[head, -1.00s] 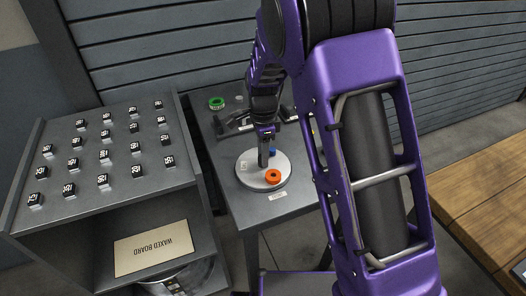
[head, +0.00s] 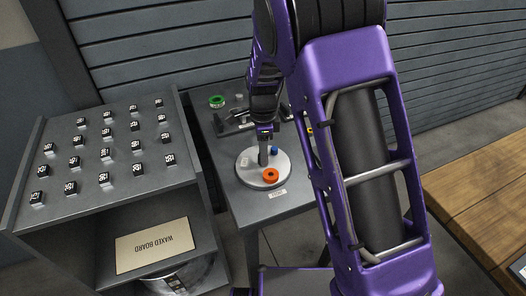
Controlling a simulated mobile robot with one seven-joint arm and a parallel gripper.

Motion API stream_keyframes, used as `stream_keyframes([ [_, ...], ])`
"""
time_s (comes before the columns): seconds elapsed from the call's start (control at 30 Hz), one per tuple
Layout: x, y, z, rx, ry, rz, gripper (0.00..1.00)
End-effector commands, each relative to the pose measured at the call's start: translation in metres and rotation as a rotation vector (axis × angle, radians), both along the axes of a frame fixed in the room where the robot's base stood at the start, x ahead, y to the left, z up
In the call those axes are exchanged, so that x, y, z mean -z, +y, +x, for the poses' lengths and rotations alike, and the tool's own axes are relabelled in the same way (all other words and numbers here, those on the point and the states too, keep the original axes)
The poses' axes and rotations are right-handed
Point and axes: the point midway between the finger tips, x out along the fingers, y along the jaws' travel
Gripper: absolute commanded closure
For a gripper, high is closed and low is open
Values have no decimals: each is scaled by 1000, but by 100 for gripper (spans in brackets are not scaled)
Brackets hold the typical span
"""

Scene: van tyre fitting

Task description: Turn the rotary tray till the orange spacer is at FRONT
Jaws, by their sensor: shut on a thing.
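The rotary tray (head: 252,176) is a pale grey disc on the small grey table, left of my arm. The orange spacer (head: 270,175) lies on its near right part, close to the rim and just behind the white label (head: 277,193) on the table's front, whose text is too small to read surely. A small blue piece (head: 274,150) stands at the tray's far right. My gripper (head: 263,163) points down over the tray's middle, behind the orange spacer. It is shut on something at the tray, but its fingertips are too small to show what.
A green ring (head: 217,101) and a dark tool or bracket (head: 232,125) lie at the table's back. A grey cabinet (head: 100,215) with rows of small black-and-white marked cubes stands left. A wooden bench (head: 480,200) is at right.

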Motion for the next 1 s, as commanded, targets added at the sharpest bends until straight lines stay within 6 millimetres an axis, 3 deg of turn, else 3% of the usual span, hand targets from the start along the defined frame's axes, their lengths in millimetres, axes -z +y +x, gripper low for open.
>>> stream_keyframes([
  [0.03, -1, 0, 1, 0, -3, 0, 62],
  [0.2, -1, 0, 1, 0, -2, 0, 34],
  [0.57, -5, 0, 1, -1, -2, 0, 34],
  [0.77, -39, 1, 1, -2, -6, 3, 34],
  [1.0, -98, 0, 1, -1, -6, 2, 34],
])
